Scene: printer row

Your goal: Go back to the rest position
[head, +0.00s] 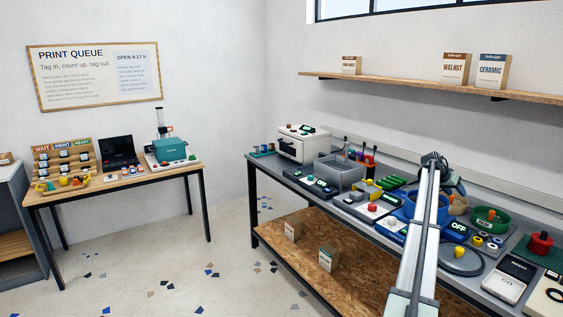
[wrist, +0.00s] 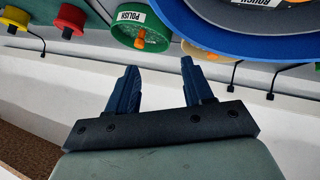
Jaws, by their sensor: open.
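My gripper shows in the wrist view (wrist: 158,68) with its two dark blue fingers spread apart and nothing between them. Behind the fingers are pale surfaces, and the bench items lie at the top edge of that view, apart from the fingertips. In the head view my arm rises over the right part of the workbench (head: 284,184), and its upper end is near the wall. The fingers cannot be made out clearly there.
A green bowl labelled POLISH (wrist: 150,22) and a blue bowl labelled ROUGH (wrist: 215,35) are near the gripper. A shelf (head: 400,82) hangs above. Floor is clear between bench and left table (head: 120,182).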

